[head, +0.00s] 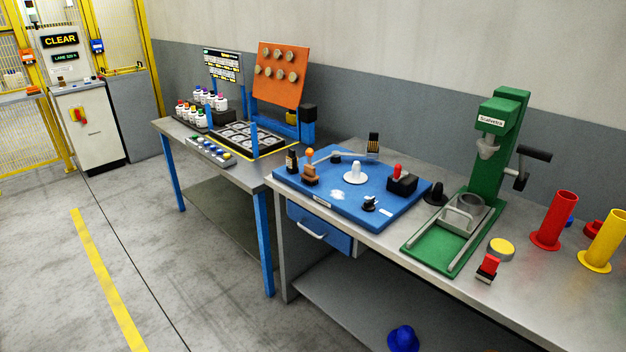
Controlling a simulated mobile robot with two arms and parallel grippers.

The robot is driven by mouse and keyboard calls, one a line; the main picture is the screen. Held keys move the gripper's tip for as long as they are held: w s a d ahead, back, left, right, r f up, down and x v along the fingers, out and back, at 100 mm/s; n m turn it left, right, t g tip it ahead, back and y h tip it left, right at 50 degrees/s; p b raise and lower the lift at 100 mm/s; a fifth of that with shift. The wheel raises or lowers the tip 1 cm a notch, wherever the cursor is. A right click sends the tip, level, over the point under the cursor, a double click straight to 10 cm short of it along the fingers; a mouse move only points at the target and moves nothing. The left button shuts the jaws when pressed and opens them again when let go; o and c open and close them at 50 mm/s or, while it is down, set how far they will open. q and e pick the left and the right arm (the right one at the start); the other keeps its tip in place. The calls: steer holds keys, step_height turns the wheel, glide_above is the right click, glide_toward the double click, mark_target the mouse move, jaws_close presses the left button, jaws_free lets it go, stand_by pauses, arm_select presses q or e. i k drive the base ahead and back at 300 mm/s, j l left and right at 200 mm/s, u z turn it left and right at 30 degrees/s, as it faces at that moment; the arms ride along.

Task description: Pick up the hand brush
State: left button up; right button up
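I cannot pick out a hand brush for certain. A small red and black item (488,268) lies at the front edge of the right bench, too small to identify. Two dark upright pieces, one at the left (292,161) and one at the back (373,143) of the blue board (320,205), are also unclear. A brown piece with an orange knob (310,170) and a black block with a red knob (402,181) stand on that board. Neither of my grippers is in view.
The right bench also carries a green press (494,130), a yellow-topped disc (501,249), a red tube (554,222) and a yellow tube (604,242). A blue object (403,338) lies below the bench. The left bench (170,128) holds bottles and a tray. The floor (150,235) at left is clear.

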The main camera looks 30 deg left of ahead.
mark_target(309, 175)
steer(key=i+l+u, duration=0.15)
steer(key=i, duration=0.45)
steer(key=i+l+u, duration=0.2)
steer(key=i, duration=0.35)
steer(key=j, duration=0.1)
